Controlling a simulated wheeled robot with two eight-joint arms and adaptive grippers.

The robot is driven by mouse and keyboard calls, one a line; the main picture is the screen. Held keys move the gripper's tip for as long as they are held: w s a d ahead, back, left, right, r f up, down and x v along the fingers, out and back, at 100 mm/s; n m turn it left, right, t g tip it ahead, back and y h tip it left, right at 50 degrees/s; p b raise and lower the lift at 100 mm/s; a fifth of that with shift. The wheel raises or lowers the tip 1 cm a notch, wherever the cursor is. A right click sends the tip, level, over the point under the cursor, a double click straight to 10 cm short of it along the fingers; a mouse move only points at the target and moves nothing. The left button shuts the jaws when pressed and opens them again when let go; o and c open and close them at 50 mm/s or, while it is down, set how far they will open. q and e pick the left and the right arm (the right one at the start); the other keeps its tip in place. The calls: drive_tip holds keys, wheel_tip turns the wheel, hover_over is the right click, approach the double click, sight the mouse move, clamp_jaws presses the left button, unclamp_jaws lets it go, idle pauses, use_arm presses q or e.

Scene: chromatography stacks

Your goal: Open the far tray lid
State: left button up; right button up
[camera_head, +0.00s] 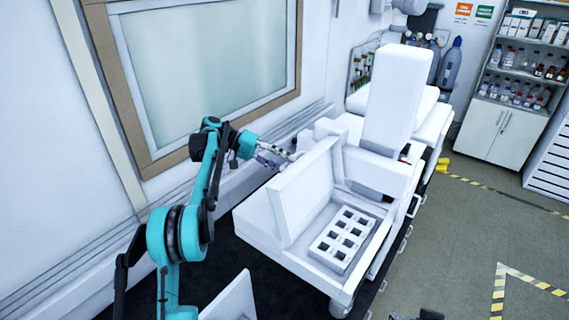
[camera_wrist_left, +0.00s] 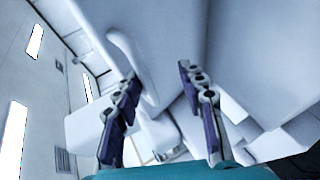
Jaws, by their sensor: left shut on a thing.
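A white lid (camera_head: 303,190) stands tilted up, close to upright, along the left side of a white tray unit (camera_head: 255,222). Inside the open unit a grey rack with square holes (camera_head: 326,248) is exposed. My left gripper (camera_head: 284,158) is at the lid's upper far corner. The exact contact is partly hidden.
A tall white panel (camera_head: 396,98) stands upright on the equipment behind the tray. Another white panel (camera_head: 236,300) stands at the bottom edge. A wall with a framed window (camera_head: 205,65) is close on the left. Open floor (camera_head: 465,235) lies to the right.

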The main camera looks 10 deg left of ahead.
use_arm(q)
drive_tip(key=shift+f, duration=0.15)
drive_tip(key=v, duration=0.7)
drive_tip(key=shift+a, duration=0.2)
drive_tip(key=shift+a, duration=0.15)
